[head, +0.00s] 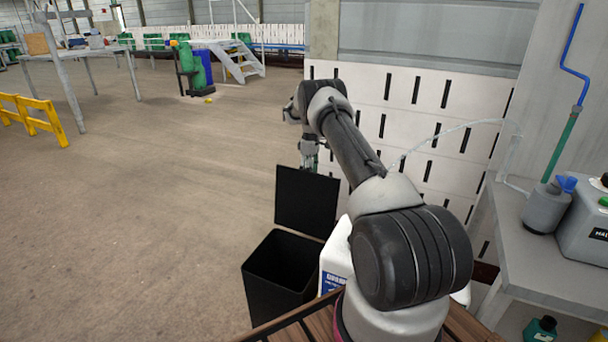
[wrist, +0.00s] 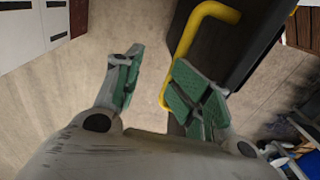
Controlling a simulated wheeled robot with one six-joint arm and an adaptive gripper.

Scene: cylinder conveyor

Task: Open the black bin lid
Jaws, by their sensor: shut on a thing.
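The black bin (head: 262,295) stands on the floor, and its dark inside shows from above. Its black lid (head: 306,203) is raised and stands close to upright behind the opening. In the wrist view, a yellow handle (wrist: 208,12) is fixed to the black lid (wrist: 235,55). My gripper (head: 309,160) is at the lid's top edge in the head view. The exact contact is hard to see, and the handle is hidden in the head view.
A white container (head: 336,262) stands right beside the bin, partly behind my arm. A white slotted wall (head: 410,85) is close behind the arm. A grey bench (head: 520,255) with containers is on the right. The floor to the left is open.

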